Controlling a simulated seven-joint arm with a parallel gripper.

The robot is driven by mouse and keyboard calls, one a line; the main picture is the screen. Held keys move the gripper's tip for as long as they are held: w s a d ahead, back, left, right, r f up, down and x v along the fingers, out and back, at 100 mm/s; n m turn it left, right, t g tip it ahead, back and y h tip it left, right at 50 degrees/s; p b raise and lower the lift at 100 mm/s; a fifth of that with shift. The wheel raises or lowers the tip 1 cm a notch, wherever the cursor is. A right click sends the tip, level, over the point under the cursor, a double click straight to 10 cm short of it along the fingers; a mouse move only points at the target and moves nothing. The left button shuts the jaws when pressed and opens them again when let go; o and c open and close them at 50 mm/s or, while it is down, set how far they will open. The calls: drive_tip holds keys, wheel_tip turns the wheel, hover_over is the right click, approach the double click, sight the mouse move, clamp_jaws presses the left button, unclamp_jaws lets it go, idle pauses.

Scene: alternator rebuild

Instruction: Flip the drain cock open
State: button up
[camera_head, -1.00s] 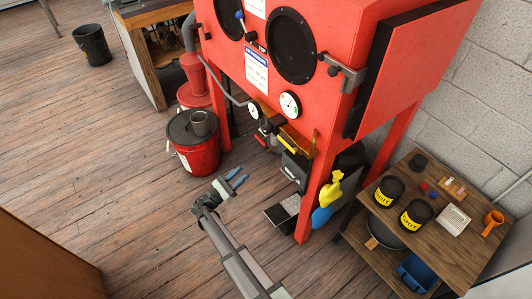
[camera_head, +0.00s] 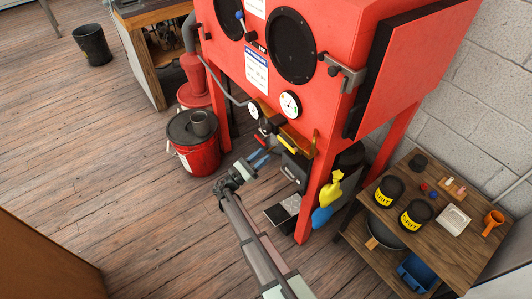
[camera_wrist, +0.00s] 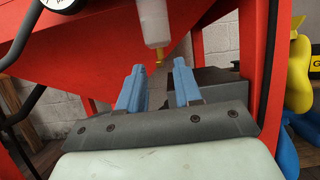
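The drain cock (camera_wrist: 160,54) shows in the wrist view as a small yellow fitting. It sits under a pale translucent bowl (camera_wrist: 154,22) that hangs at the top middle. In the head view the cock is too small to make out under the dark and red fittings below the gauges. My gripper (camera_wrist: 160,68) is open, with two blue fingers apart and nothing between them. In the wrist view the cock appears between and beyond the fingertips. In the head view my gripper (camera_head: 262,157) is just below the fittings on the cabinet's underside.
The red blasting cabinet (camera_head: 300,40) stands over the work spot, its front leg (camera_head: 319,190) to the right of my gripper. A red bucket (camera_head: 198,157) stands left. Wooden floor lies clear at left.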

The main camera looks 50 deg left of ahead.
drive_tip(key=shift+x, duration=1.3)
drive_tip(key=shift+c, duration=0.4)
clamp_jaws()
